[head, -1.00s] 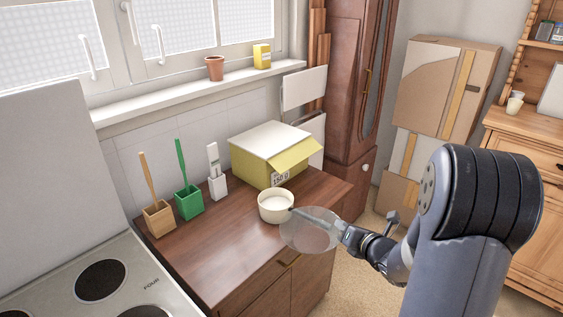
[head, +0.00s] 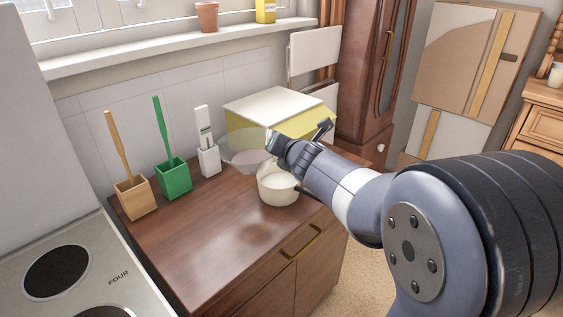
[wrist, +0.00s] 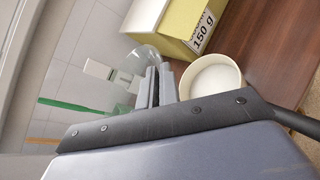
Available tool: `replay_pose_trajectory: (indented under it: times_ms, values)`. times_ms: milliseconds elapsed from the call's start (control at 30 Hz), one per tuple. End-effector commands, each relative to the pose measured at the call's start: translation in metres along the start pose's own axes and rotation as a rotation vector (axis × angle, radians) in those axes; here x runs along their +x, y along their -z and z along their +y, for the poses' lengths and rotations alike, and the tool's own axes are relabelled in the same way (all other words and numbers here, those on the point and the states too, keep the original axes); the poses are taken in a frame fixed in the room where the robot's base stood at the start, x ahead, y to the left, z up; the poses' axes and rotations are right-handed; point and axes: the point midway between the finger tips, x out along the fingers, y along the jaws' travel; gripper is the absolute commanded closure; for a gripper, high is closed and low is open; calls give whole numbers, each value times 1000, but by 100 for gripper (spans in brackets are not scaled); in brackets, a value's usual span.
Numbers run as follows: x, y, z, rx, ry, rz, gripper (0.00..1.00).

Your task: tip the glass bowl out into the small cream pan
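The clear glass bowl (head: 238,144) is held up over the back of the wooden cabinet top, behind and left of the small cream pan. My gripper (head: 274,143) is shut on the bowl's right side. The bowl also shows in the wrist view (wrist: 146,60), partly behind the fingers (wrist: 156,88). Its exact tilt and contents are hard to tell through the glass. The cream pan (head: 277,194) stands upright on the cabinet top, with a pale interior; it also shows in the wrist view (wrist: 212,84), beside the fingers.
A yellow box (head: 285,105) with a white lid stands close behind the bowl and pan. A white holder (head: 208,160), a green holder (head: 173,178) and a wooden holder (head: 134,197) stand left. A stove (head: 75,275) is at front left. The cabinet's front top is clear.

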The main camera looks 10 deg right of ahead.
Motion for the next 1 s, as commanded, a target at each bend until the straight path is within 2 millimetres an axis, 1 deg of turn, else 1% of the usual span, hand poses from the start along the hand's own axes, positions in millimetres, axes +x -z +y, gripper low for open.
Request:
replay_pose_trajectory:
  times_ms: [200,367,467,1000]
  values:
    - [-2,-3,7,10,14,-7,100]
    - [-2,-4,6,58,9,12,100]
    - [-2,-4,5,116,0,33,100]
    - [4,7,-8,491,-69,167,100]
